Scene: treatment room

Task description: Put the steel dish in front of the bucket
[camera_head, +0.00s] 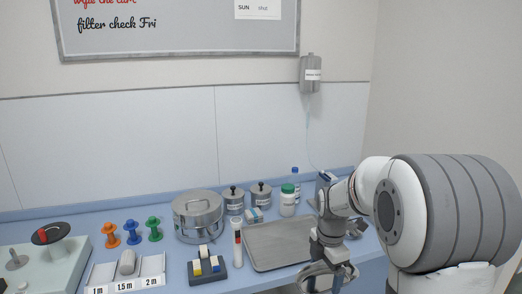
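My gripper (328,278) points down at the bottom edge of the picture, in front of the steel tray. A curved, shiny steel rim (306,272) shows around its fingertips and may be the steel dish. The fingers and the picture edge hide most of it, and I cannot tell whether the fingers are closed on it. I see nothing that is clearly a bucket. A round lidded steel drum (198,218) stands at the back of the blue counter.
Lidded steel jars (234,203), a green-capped bottle (288,203) and coloured spools (132,233) stand behind. A white sorter (103,277) is at front left.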

